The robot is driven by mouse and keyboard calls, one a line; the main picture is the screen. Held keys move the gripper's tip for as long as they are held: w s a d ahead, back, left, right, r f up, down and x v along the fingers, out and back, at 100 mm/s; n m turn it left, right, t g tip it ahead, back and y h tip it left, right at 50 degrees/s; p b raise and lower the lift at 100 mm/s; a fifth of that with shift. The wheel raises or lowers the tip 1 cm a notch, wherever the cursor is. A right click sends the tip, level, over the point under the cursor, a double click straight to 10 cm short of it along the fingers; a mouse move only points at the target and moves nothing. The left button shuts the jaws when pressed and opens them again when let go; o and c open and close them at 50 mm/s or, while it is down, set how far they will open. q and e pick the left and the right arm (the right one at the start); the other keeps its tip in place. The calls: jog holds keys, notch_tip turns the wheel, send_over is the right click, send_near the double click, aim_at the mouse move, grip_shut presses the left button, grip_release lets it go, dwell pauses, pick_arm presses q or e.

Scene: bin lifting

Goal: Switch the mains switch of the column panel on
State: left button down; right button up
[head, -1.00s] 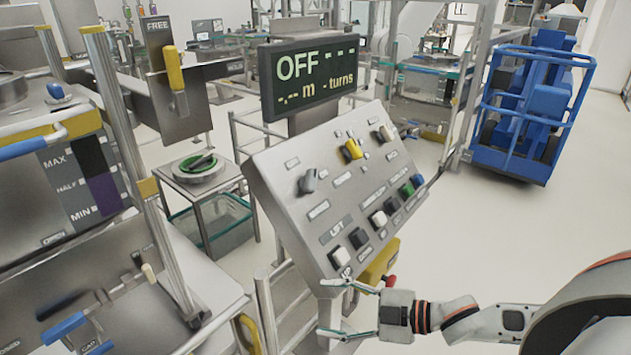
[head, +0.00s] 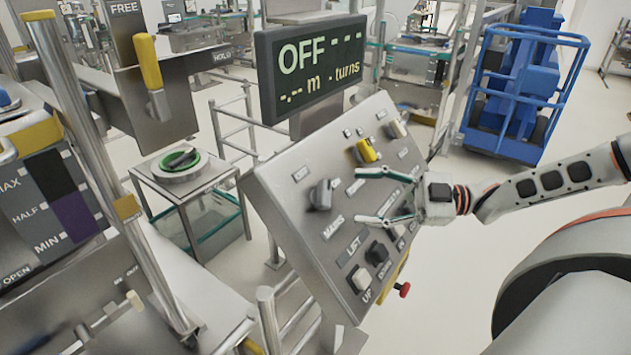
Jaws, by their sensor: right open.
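The column panel (head: 290,225) is a tilted grey box with labelled switches and buttons. Its mains switch (head: 322,195) is a grey rotary knob at the left of the panel, above the MAINS label. The display (head: 312,70) above the panel reads OFF with dashes. My right gripper (head: 362,194) is open and empty, in front of the panel to the right of the mains switch. Its fingers point left toward the knob, with a gap between. They cover part of the panel's middle. My left gripper is not in view.
A yellow selector (head: 366,151) and a pale knob (head: 397,129) sit higher on the panel. Black and white lift buttons (head: 362,279) and a red button (head: 404,290) are lower. A steel post and railing (head: 128,205) stand left.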

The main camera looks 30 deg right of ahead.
aim_at(330, 192)
jog(key=b+x, duration=0.1)
jog(key=x, duration=0.3)
jog(key=shift+s+a, duration=0.15)
jog(key=shift+s, duration=0.05)
jog(key=shift+b+x, duration=0.9)
jog(key=shift+x, duration=0.15)
jog(key=shift+w+a, duration=0.2)
jog(key=shift+w+a+b, duration=0.2)
jog(key=shift+b, duration=0.25)
jog(key=shift+w+a, duration=0.15)
jog(key=shift+w, duration=0.05)
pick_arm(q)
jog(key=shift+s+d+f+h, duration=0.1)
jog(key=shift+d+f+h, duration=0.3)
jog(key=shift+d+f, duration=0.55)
pick_arm(e)
jog(key=shift+r, duration=0.1)
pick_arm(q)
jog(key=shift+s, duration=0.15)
